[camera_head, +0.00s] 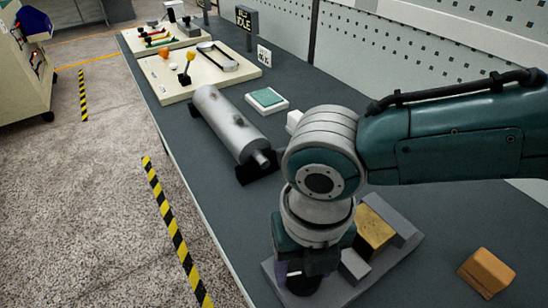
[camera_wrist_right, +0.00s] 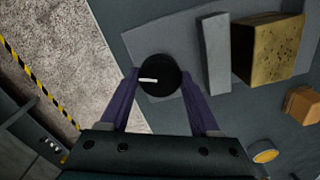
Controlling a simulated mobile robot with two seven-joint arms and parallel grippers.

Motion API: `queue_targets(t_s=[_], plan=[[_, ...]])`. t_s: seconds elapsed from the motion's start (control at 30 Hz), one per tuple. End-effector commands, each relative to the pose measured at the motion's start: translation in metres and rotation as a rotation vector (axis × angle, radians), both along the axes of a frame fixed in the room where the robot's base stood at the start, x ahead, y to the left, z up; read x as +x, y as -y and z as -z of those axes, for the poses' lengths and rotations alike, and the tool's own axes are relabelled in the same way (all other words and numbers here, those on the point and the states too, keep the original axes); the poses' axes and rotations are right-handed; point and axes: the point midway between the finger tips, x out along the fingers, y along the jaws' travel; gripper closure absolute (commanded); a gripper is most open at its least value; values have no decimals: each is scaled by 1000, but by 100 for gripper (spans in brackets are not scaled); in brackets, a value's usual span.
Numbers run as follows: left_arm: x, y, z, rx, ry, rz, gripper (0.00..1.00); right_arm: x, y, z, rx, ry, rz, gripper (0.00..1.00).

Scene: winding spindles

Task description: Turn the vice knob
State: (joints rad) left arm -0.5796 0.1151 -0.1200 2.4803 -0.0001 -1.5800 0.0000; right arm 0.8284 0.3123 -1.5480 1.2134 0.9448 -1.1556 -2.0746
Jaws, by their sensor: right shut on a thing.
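The vice knob (camera_wrist_right: 160,75) is round and black with a white mark pointing left in the right wrist view. My right gripper (camera_wrist_right: 159,80) has its two purple fingers on either side of it and is shut on it. In the head view the right gripper (camera_head: 296,272) points down over the near left end of the vice, hiding most of the knob. The vice has a grey base plate (camera_head: 342,291) and grey jaws (camera_head: 354,266). A yellowish block (camera_head: 375,235) sits between the jaws. My left gripper is not in view.
An orange-brown block (camera_head: 487,272) lies right of the vice. A grey metal cylinder (camera_head: 228,121) rests on dark supports, with a green-topped pad (camera_head: 266,99) beside it. Cream boards (camera_head: 180,95) with parts lie farther back. A pegboard wall (camera_head: 420,60) bounds the bench on the right.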

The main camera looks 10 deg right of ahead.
Motion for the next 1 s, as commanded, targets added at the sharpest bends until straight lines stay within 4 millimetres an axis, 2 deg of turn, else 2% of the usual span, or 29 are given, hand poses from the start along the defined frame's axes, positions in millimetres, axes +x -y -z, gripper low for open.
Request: queue_targets(t_s=[1.0], plan=[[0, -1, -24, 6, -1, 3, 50, 0, -1, -2, 1, -3, 970, 92]])
